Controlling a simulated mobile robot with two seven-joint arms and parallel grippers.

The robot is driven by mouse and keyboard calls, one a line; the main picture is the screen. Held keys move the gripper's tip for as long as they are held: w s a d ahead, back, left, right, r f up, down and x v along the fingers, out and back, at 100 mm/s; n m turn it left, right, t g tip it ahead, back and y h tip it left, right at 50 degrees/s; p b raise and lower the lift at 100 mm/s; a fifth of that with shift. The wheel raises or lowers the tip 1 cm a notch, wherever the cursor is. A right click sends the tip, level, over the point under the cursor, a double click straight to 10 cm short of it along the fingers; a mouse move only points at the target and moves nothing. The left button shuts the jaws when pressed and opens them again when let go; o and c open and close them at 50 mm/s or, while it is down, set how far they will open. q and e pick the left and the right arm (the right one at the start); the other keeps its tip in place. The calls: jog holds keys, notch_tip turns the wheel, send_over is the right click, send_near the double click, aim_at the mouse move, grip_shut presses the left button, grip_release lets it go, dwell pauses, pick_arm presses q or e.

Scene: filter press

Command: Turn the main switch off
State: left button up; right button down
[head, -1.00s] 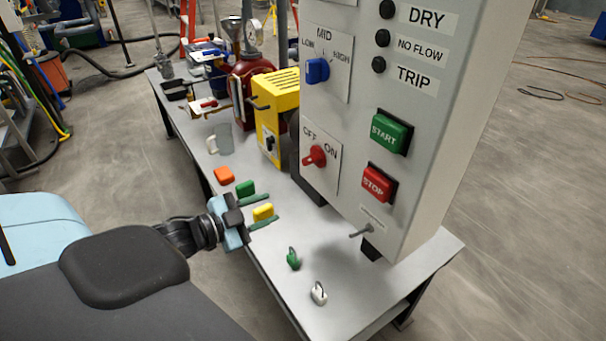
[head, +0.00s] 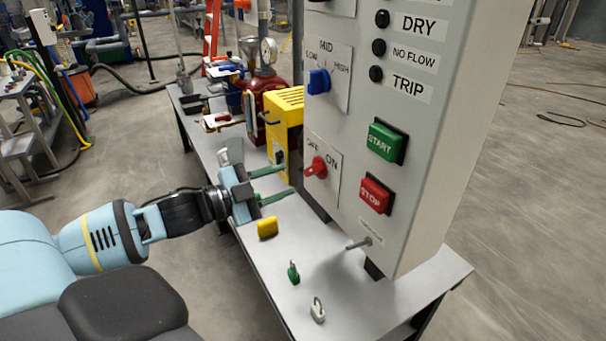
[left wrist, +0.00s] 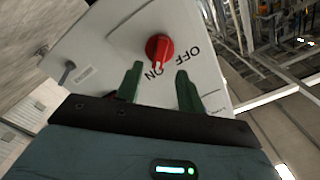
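The main switch is a red rotary knob (head: 316,168) on a white plate marked OFF and ON, low on the grey control panel (head: 432,130). It also shows in the left wrist view (left wrist: 159,48), where its pointer end is toward the word ON. My left gripper (head: 287,178) is open, its two green fingers apart and pointing at the knob from the left. In the left wrist view the knob appears beyond the gap between the fingers, with nothing held. The fingers look short of the knob. My right gripper is not in view.
A green START button (head: 386,141) and red STOP button (head: 375,194) sit right of the switch. A blue selector (head: 319,81) is above. A metal toggle (head: 358,243) sticks out below. A yellow box (head: 283,118) stands behind the fingers. A yellow block (head: 267,228) and small padlocks lie on the table.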

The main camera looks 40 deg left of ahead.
aim_at(308, 172)
pick_arm(q)
jog(key=shift+x, duration=3.05)
grip_shut()
